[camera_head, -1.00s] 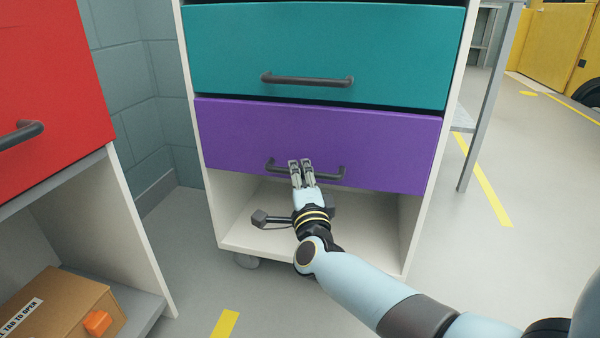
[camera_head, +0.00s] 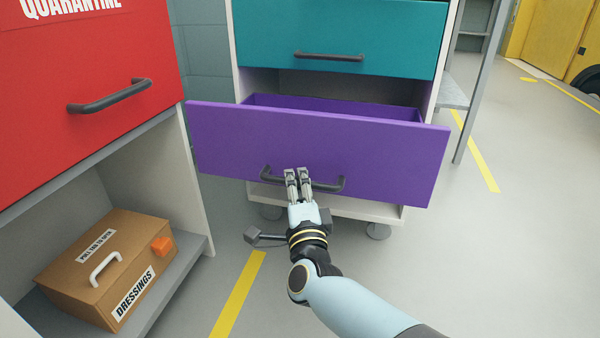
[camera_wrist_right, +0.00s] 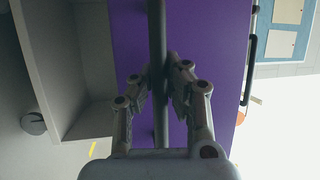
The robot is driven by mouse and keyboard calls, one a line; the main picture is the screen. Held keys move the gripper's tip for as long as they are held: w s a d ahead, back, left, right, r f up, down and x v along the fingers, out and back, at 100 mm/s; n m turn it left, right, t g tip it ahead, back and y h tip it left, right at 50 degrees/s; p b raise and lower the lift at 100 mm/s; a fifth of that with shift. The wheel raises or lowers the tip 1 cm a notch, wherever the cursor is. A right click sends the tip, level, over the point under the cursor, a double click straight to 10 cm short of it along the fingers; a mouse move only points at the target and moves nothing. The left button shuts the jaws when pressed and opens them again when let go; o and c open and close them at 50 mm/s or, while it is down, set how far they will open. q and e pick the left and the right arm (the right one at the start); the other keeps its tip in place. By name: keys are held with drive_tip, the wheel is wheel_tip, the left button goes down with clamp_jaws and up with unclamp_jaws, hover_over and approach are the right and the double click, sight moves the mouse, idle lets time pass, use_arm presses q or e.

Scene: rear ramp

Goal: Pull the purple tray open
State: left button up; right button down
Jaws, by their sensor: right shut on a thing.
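The purple tray (camera_head: 330,140) is a drawer in a white wheeled cabinet and stands well out from it, with its inner back and side edges showing above the front. Its dark bar handle (camera_head: 331,187) runs across the lower part of the front. My right gripper (camera_head: 297,173) is shut on this handle. In the right wrist view the handle bar (camera_wrist_right: 158,60) passes between the two fingers (camera_wrist_right: 160,82), with the purple front behind it. My left gripper is not in view.
A teal drawer (camera_head: 340,30) above is closed. A red drawer front (camera_head: 90,60) stands close at the left, over a shelf with a brown dressings box (camera_head: 105,265). The grey floor (camera_head: 480,270) at the right is clear.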

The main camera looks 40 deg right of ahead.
drive_tip(key=shift+s+a+f, duration=0.2)
drive_tip(key=shift+s+a, duration=0.4)
drive_tip(key=shift+a, duration=0.05)
drive_tip(key=c, duration=1.3)
unclamp_jaws()
drive_tip(key=shift+r, duration=0.1)
drive_tip(key=v, duration=0.7)
drive_tip(key=shift+s, duration=0.15)
